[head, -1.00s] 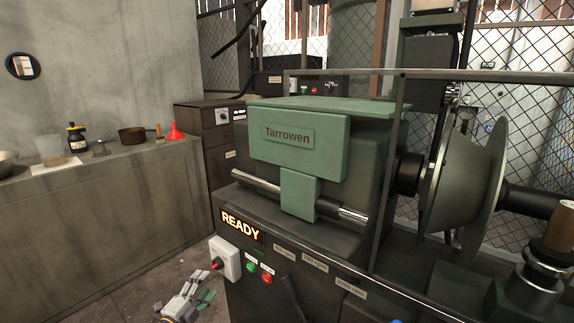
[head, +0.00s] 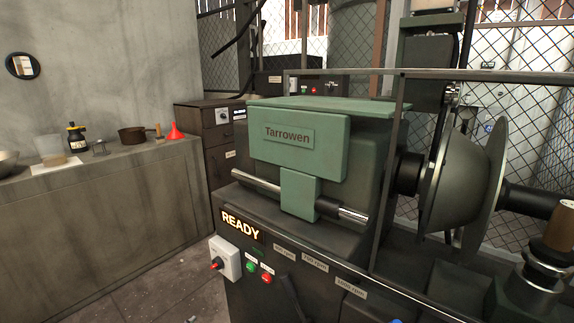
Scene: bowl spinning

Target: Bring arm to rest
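Neither of my grippers is in view, so I cannot see whether they are open or shut. The green spinning lathe (head: 275,165) marked "Tarrowen" fills the middle. Its lit sign (head: 240,225) reads "READY". A white switch box (head: 225,258) with a red knob sits at the lower left of the lathe front. A green button (head: 252,266) and a red button (head: 267,279) are beside it. A grey bowl-shaped form (head: 455,180) and a round disc (head: 495,175) stand together on the spindle line at right.
A guard rail (head: 390,73) runs across the lathe top, with a post down in front. The floor (head: 165,285) between bench and lathe is clear.

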